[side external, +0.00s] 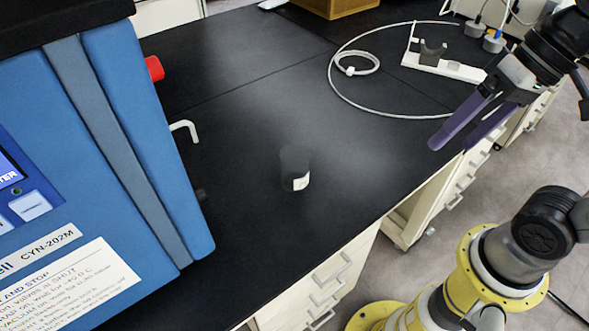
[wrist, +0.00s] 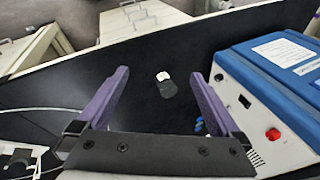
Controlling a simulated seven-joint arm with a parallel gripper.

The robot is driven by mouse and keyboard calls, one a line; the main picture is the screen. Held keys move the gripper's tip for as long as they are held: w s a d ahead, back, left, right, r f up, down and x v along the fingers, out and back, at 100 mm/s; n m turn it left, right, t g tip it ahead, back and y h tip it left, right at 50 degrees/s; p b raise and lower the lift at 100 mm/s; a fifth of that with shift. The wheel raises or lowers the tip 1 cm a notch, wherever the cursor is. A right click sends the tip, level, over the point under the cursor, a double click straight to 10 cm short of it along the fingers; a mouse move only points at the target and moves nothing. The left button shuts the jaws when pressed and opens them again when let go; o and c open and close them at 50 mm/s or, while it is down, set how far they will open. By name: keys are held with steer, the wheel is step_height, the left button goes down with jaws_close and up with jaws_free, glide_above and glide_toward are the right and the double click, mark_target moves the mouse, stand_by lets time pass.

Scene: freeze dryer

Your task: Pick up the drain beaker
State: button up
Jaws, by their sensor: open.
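The drain beaker appears to be the small dark grey cylinder (side external: 294,163) with a white label, standing upright on the black bench near its front edge. In the wrist view the beaker (wrist: 168,90) shows between my fingers, beyond their tips, with a white patch at its upper end. My gripper (side external: 455,142) has purple fingers and is open and empty. It is up to the right of the beaker, well apart from it. In the wrist view my gripper (wrist: 158,76) has its two fingers spread wide.
The blue freeze dryer (side external: 150,130) stands left of the beaker, with a white bent spout (side external: 185,127) and a red knob (side external: 155,69) on its side. A white stand (side external: 445,66) and coiled white tubing (side external: 357,64) lie at the back right. The bench around the beaker is clear.

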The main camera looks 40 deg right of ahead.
steer(key=w+a+m+g+y, duration=0.3)
steer(key=w+a+y, duration=0.1)
steer(key=w, duration=0.4)
steer(key=w+a+m+g+y, duration=0.25)
steer(key=w+a+y, duration=0.2)
steer(key=w, duration=0.35)
steer(key=w+d+f+m+y, duration=0.1)
steer(key=w+f+m, duration=0.1)
steer(key=w+f, duration=0.2)
steer(key=w+d+f+m+t+y, duration=0.1)
steer(key=w+f+m+y, duration=0.1)
steer(key=w+f+m, duration=0.1)
steer(key=w+d+f+m+t+y, duration=0.1)
steer(key=w+f+m+y, duration=0.1)
steer(key=w+f, duration=0.3)
steer(key=shift+w+d+f+m+y, duration=0.1)
steer(key=shift+w+f+m+y, duration=0.1)
steer(key=shift+f, duration=0.25)
steer(key=shift+w+d+f+m+y, duration=0.1)
steer(key=shift+w+f, duration=0.1)
steer(key=shift+f, duration=0.25)
steer(key=m, duration=0.2)
glide_toward(285, 175)
steer(key=shift+w+a+f+t, duration=0.15)
steer(key=shift+a+f, duration=0.2)
steer(key=shift+a, duration=0.2)
steer(key=shift+w+a+f+t, duration=0.1)
steer(key=shift+a+f, duration=0.3)
steer(key=shift+a, duration=3.95)
steer(key=c, duration=1.2)
